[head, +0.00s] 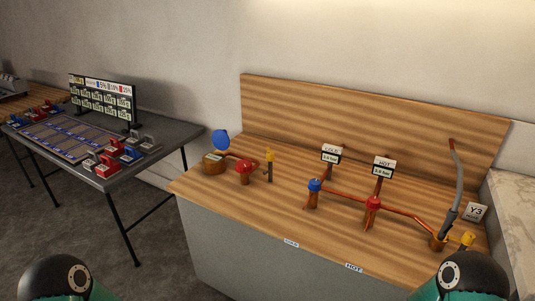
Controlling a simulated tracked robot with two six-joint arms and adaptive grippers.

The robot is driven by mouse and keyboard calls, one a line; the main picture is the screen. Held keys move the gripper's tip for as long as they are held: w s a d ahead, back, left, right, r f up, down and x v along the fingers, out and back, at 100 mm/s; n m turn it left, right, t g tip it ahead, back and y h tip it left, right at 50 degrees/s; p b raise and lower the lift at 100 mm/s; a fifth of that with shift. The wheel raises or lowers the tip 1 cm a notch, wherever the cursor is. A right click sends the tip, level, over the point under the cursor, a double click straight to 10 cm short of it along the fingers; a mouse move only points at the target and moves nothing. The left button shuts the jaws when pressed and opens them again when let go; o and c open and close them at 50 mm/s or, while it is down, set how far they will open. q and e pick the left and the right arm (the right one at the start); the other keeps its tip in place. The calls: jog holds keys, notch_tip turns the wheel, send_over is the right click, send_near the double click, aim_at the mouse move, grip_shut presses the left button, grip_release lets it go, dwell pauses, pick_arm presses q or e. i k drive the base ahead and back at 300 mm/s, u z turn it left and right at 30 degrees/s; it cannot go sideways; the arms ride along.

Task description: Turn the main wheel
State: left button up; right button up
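A wooden bench (340,225) with a tall backboard carries copper pipework. At its left end a red wheel (244,165) sits on a short copper stub, beside a round blue disc (221,139) that stands above a low brown base (214,162). A blue wheel (315,185) stands on the pipe under a sign reading COLD, and another red wheel (373,202) under a sign reading HOT. No label marks any wheel as the main one. Only rounded green-and-black parts of my arms show at the bottom corners. Neither gripper is in view, and nothing touches the wheels.
A yellow-topped post (269,163) stands right of the left red wheel. A grey curved spout (456,190) rises at the right, near a yellow fitting (467,239) and a Y3 sign (476,211). A dark table (150,165) with padlocks stands left. The bench front is clear.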

aim_at(244, 166)
jog(key=u, duration=0.3)
jog(key=i, duration=1.1)
jog(key=u, duration=0.8)
